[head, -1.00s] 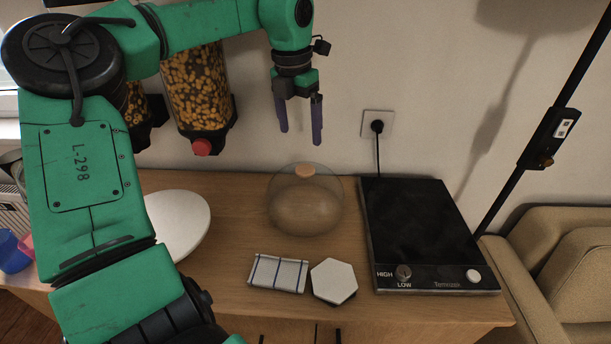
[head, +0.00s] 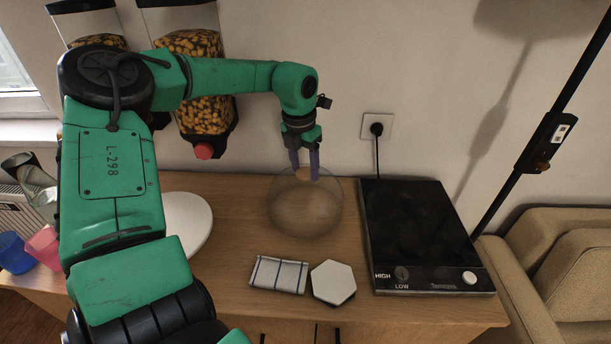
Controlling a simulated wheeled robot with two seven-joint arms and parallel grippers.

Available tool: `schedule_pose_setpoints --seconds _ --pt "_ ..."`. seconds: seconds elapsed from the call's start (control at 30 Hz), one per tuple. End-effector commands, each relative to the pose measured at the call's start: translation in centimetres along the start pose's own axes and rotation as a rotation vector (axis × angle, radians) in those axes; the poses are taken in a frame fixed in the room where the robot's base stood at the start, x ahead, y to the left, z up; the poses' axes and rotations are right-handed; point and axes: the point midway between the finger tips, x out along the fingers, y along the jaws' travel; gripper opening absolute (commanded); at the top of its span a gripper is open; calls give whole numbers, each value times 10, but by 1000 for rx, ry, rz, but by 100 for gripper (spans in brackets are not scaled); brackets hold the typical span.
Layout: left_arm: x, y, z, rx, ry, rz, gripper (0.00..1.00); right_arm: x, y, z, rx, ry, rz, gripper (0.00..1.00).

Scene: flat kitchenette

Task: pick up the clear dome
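The clear dome (head: 305,212) stands on the wooden counter, left of the black hot plate. It is see-through with a small tan knob (head: 303,174) on top. My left gripper (head: 305,172) points down at the dome's top, its two purple fingers on either side of the knob with a gap between them. Whether the fingers touch the knob is too small to tell. My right gripper is not in view.
The black hot plate (head: 415,230) is close on the dome's right. A folded checked cloth (head: 279,275) and a white hexagonal tile (head: 333,282) lie in front. A white round plate (head: 187,224) is left. Nut dispensers (head: 205,90) hang on the wall behind my arm.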

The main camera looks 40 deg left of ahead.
Motion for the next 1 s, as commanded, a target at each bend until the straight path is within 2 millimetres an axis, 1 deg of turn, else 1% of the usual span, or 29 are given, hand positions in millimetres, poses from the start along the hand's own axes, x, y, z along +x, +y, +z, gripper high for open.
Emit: schedule_pose_setpoints --seconds 0.37,0.53,0.67,0.87,0.9,1.0 --pt "-2 0 1 0 -3 -1 0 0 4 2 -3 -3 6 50" --pt "-7 -3 -2 1 -5 -1 0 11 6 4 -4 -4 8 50" --pt "-30 -2 2 0 -7 1 0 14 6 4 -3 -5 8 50" --pt "-73 -2 7 0 -7 2 0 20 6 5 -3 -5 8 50" --pt "-70 -8 -2 3 -4 -3 0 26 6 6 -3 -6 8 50" --pt "-71 -20 -20 5 -5 -3 0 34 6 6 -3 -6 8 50"
